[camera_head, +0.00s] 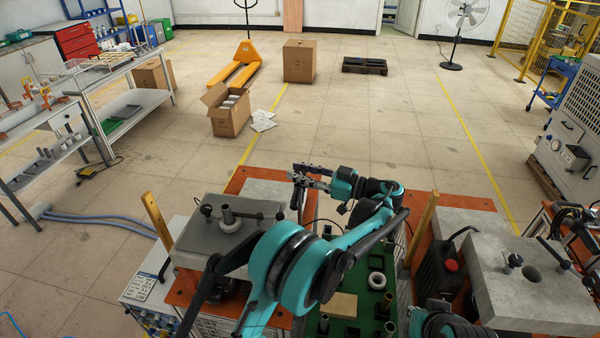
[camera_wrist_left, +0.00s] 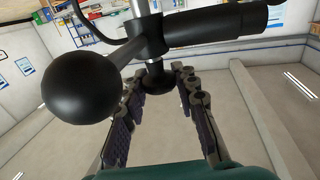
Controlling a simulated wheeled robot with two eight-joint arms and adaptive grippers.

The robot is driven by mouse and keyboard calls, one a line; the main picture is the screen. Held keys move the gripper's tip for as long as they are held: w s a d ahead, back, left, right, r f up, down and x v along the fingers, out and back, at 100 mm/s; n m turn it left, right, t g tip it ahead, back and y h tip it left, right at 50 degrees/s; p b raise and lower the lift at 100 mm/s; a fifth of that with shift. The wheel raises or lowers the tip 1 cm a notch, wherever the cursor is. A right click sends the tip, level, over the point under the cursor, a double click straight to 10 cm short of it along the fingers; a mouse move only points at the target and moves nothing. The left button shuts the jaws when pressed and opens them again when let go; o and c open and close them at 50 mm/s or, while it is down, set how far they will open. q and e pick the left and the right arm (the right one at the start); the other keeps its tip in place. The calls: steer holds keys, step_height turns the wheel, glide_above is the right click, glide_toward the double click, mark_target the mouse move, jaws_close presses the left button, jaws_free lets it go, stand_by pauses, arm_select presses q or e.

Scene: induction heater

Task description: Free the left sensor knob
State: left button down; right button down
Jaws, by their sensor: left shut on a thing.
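My left gripper (camera_head: 306,177) reaches out over the back of the bench in the head view, its fingers pointing left at a dark fitting. In the left wrist view the fingers of my left gripper (camera_wrist_left: 160,82) stand on both sides of a small black knob (camera_wrist_left: 157,76), shut on it. Above it is a black clamp on a metal rod, with a dark handle (camera_wrist_left: 215,25) to the right and a large black ball (camera_wrist_left: 82,80) to the left. The finger contact is partly hidden. My right gripper does not show.
A grey heater plate (camera_head: 205,240) with dark knobs stands left of my arm. Another heater (camera_head: 535,280) stands at the right. A green tray (camera_head: 345,328) with rings and sockets lies between them. Open floor lies beyond the bench.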

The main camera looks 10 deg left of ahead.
arm_select(q)
steer(key=shift+n+g, duration=0.5)
steer(key=shift+g, duration=0.3)
steer(key=c, duration=1.2)
jaws_free()
steer(key=d, duration=0.7)
steer(key=shift+s+d, duration=0.2)
steer(key=shift+s, duration=0.2)
steer(key=shift+o, duration=0.2)
